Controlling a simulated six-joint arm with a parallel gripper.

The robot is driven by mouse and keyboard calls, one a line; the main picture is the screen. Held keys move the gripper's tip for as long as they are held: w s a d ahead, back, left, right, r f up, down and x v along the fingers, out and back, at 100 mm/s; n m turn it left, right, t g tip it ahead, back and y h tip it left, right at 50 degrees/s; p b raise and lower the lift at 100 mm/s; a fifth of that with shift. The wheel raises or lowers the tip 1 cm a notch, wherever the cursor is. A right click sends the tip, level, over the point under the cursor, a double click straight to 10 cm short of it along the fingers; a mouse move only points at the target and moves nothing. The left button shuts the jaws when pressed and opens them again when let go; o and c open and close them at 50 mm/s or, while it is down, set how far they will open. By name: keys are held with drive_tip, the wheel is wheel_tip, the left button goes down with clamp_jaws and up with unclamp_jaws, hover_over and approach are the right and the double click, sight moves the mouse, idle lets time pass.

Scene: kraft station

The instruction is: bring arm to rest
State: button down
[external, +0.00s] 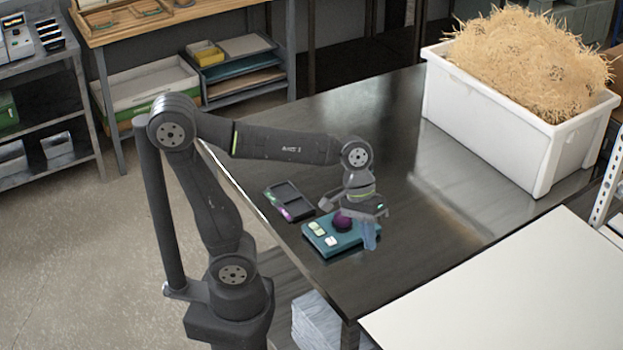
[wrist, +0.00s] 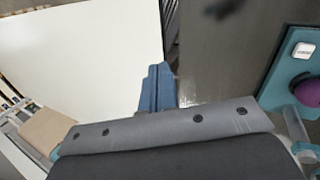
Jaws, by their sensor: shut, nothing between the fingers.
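My arm reaches over the dark metal table from the left in the external view. My gripper (external: 370,238) points down beside the right part of a teal box (external: 322,240) that bears a purple ball-shaped knob and pale square buttons. In the wrist view my gripper's blue fingers (wrist: 157,88) are together with nothing between them. The teal box (wrist: 279,88) shows at the right edge of the wrist view, with the purple knob (wrist: 308,90) and one white button (wrist: 303,50). Whether the fingertips touch the table cannot be told.
A dark tray (external: 289,200) with small coloured pieces lies left of the teal box. A white bin (external: 485,140) of straw stands at the back right. A white board (external: 510,290) fills the front right. The middle of the table (external: 370,120) is clear.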

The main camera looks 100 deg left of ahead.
drive_tip(key=s+a+f+n+t, duration=0.3)
drive_tip(key=s+a+n, duration=0.3)
drive_tip(key=a+n, duration=0.2)
drive_tip(key=shift+s+a, duration=0.2)
drive_tip(key=shift+a, duration=0.5)
idle(0.3)
